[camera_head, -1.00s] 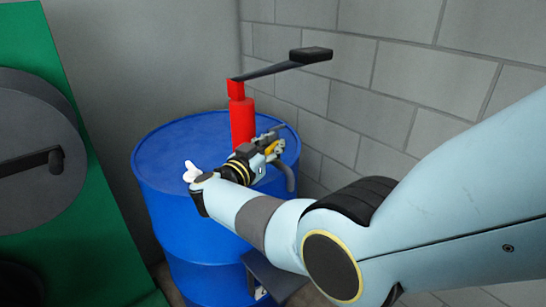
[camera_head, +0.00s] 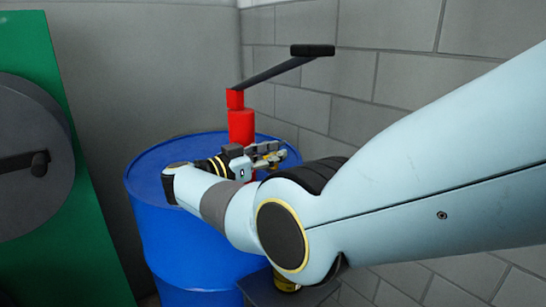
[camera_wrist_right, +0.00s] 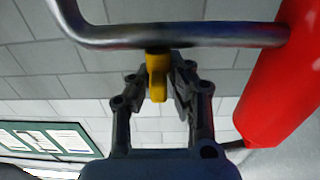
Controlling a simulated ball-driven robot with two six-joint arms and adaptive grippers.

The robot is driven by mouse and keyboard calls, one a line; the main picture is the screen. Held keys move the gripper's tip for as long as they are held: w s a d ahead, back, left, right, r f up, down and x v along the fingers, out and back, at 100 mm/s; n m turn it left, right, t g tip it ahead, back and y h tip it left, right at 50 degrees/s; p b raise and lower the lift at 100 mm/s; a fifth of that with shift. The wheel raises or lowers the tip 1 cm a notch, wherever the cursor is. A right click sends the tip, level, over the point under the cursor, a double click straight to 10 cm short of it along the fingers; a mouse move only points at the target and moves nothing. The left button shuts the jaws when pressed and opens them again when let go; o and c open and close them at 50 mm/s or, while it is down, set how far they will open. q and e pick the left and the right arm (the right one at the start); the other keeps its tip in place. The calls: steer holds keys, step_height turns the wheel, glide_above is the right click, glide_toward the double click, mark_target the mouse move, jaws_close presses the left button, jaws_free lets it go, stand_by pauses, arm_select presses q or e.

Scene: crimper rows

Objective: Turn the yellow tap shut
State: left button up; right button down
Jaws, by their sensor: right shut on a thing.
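The yellow tap (camera_wrist_right: 157,72) shows in the wrist view as a small yellow lever below a bent metal spout (camera_wrist_right: 200,36). My right gripper (camera_wrist_right: 160,88) has its dark fingers on either side of the lever and is shut on it. In the head view the right gripper (camera_head: 268,154) is beside the foot of the red pump (camera_head: 241,125), above the blue barrel (camera_head: 150,185). The tap is mostly hidden there by the gripper. My left gripper is not in view.
A black crank handle (camera_head: 285,65) reaches right from the pump's top. A block wall (camera_head: 400,90) stands close behind on the right. A green panel with a grey wheel (camera_head: 30,150) is at left.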

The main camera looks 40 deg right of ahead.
mark_target(264, 158)
steer(key=c, duration=1.3)
jaws_free()
steer(key=a, duration=0.7)
steer(key=shift+s+a, duration=0.2)
steer(key=shift+s, duration=0.05)
steer(key=shift+a, duration=0.1)
